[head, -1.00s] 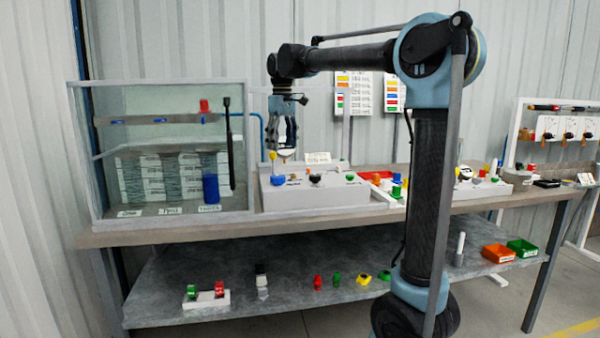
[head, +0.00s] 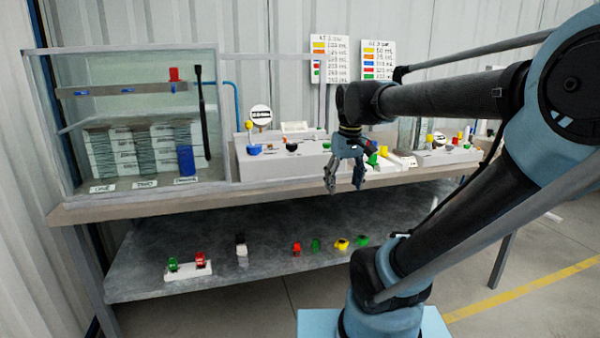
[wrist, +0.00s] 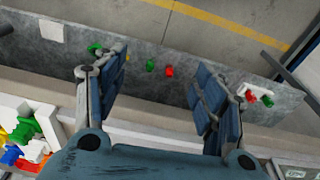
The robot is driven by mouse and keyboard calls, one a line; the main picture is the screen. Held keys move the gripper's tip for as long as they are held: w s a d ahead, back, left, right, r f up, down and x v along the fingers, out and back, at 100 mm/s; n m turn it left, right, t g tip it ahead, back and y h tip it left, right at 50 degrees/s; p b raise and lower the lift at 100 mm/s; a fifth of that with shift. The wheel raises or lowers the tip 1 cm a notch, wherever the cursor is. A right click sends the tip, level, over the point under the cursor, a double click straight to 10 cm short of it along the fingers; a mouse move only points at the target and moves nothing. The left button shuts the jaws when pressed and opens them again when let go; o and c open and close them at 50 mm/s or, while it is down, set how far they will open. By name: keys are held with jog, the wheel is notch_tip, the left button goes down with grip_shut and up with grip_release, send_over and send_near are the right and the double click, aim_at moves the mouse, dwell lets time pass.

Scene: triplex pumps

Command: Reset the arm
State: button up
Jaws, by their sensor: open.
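My gripper (head: 346,178) hangs from my bent arm in front of the workbench, pointing down. Its fingers are apart with nothing between them. In the wrist view my gripper (wrist: 160,95) shows two blue-padded fingers spread wide, with the lower shelf and the floor visible beyond. In the head view my arm reaches in from the right, its upper link passing in front of the right part of the bench.
A glass-walled cabinet (head: 130,62) stands on the bench (head: 130,208) at left. A white pump panel (head: 290,163) with coloured knobs stands beside it. The lower shelf (head: 215,272) holds several small coloured parts. The floor (head: 255,312) in front looks clear.

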jog(key=s+d+f+m, duration=0.1)
jog(key=s+d+f, duration=0.2)
jog(key=s+f, duration=0.2)
jog(key=s+d+f+m, duration=0.2)
jog(key=s+f, duration=0.3)
jog(key=f, duration=0.5)
jog(key=shift+s+d+f+m+t, duration=0.15)
jog(key=shift+s+d+m+t, duration=0.2)
jog(key=shift+d, duration=0.2)
